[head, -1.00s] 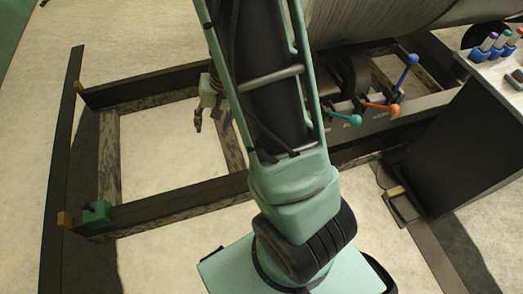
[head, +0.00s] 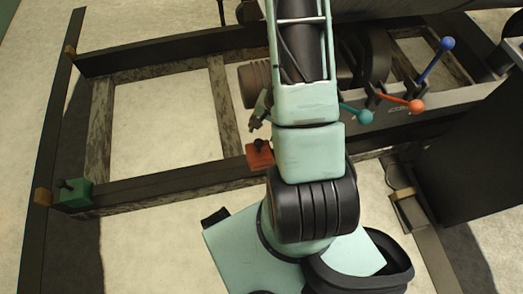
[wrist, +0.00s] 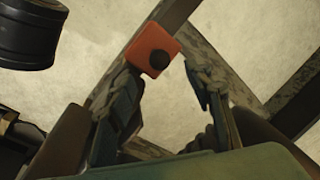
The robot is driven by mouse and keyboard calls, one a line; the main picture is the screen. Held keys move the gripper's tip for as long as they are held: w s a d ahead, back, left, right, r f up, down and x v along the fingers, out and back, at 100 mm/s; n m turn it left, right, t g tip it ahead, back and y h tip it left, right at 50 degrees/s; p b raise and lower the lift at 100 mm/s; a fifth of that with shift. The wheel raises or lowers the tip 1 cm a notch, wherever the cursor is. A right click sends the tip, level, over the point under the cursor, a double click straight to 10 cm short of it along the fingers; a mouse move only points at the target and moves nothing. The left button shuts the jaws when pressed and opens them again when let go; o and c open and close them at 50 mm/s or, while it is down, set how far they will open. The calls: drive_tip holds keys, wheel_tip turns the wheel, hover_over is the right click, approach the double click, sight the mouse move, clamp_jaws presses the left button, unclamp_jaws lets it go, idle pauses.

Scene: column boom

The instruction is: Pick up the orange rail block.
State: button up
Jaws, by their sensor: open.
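The orange rail block (head: 259,155) sits on the near dark rail in the head view, just left of my arm, with a dark knob on top. In the wrist view the block (wrist: 150,50) shows its orange face and round black knob beyond my fingertips, closer to the left finger. My gripper (wrist: 162,84) is open, with nothing between its fingers. In the head view my gripper (head: 259,112) is partly hidden by my arm, and appears above the block in the picture. I cannot tell whether the left finger touches the block.
A green block (head: 76,193) sits at the near rail's left end. Teal, orange and blue levers (head: 415,106) stand right of my arm. A dark cabinet (head: 465,155) stands at the right. A dark cylinder (wrist: 28,35) fills the wrist view's upper left.

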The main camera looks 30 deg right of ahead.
sight(259, 141)
drive_tip(key=f, duration=0.1)
drive_tip(key=f+b, duration=0.1)
drive_tip(key=f, duration=0.1)
drive_tip(key=f+b, duration=0.1)
drive_tip(key=f, duration=0.1)
drive_tip(key=shift+w+a, duration=0.25)
drive_tip(key=shift+a, duration=0.05)
drive_tip(key=shift+w+a+f+b, duration=0.1)
drive_tip(key=shift+w+f+b, duration=0.2)
drive_tip(key=shift+f, duration=0.65)
drive_tip(key=shift+w+a+f+b, duration=0.1)
drive_tip(key=shift+f+b, duration=0.35)
drive_tip(key=shift+f, duration=0.55)
drive_tip(key=shift+w+f+b, duration=0.2)
drive_tip(key=shift+f+b, duration=0.15)
drive_tip(key=shift+f, duration=0.6)
drive_tip(key=shift+c, duration=0.3)
clamp_jaws()
drive_tip(key=shift+r, duration=0.1)
